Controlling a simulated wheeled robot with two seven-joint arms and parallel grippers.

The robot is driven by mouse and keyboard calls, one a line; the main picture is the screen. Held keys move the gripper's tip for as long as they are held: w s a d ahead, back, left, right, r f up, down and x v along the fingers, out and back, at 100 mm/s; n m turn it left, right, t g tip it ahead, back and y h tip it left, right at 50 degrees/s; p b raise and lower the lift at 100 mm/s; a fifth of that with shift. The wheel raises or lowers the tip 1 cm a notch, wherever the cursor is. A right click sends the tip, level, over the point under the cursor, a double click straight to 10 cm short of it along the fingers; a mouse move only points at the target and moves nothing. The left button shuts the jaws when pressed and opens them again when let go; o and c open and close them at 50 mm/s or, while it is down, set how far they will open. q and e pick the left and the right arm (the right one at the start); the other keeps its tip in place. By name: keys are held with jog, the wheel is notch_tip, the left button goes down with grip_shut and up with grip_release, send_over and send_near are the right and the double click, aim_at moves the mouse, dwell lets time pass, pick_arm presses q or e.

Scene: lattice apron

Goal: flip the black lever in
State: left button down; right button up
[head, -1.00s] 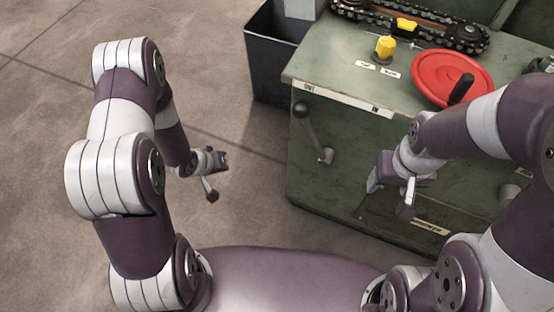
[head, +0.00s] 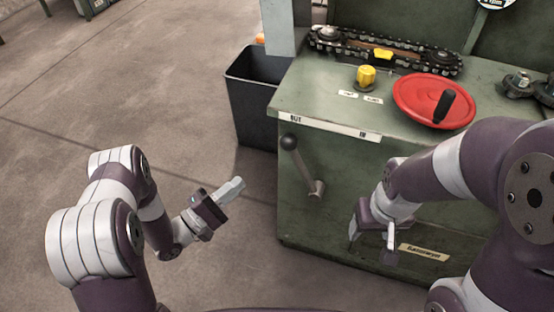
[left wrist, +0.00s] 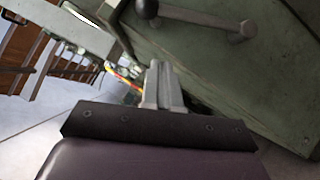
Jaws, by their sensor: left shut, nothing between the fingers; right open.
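The black lever is a ball knob (head: 289,142) on a grey arm (head: 304,166) that slants down to a pivot on the front of the green cabinet (head: 345,185). The knob points up and left, toward the OUT end of the label strip (head: 330,127). In the left wrist view the lever (left wrist: 195,19) lies at the top, its knob at the left. My left gripper (head: 238,185) is shut and empty, left of the cabinet and apart from the lever. My right gripper (head: 372,242) is open and empty in front of the cabinet, right of the lever.
A red wheel (head: 412,98) with a black handle, a yellow knob (head: 366,76) and a chain track (head: 345,45) sit on the cabinet top. A dark bin (head: 252,105) stands at the cabinet's left side. The floor at left is clear.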

pick_arm(q)
jog(key=s+d+r+b+x, duration=0.1)
jog(key=s+b+x, duration=0.1)
jog(key=x, duration=1)
jog(key=shift+d, duration=0.4)
jog(key=s+d+r+m+g+y+p, duration=0.1)
jog(key=s+d+m+g+y+p, duration=0.1)
jog(key=d+m+p, duration=0.2)
jog(key=s+d+r+m+g+y+p, duration=0.1)
jog(key=d+m+p, duration=0.3)
jog(key=d+p, duration=0.5)
jog(key=shift+s+d+r+m+g+y, duration=0.4)
jog(key=shift+s+d+r+y, duration=0.2)
jog(key=shift+s, duration=0.3)
jog(key=shift+f, duration=0.15)
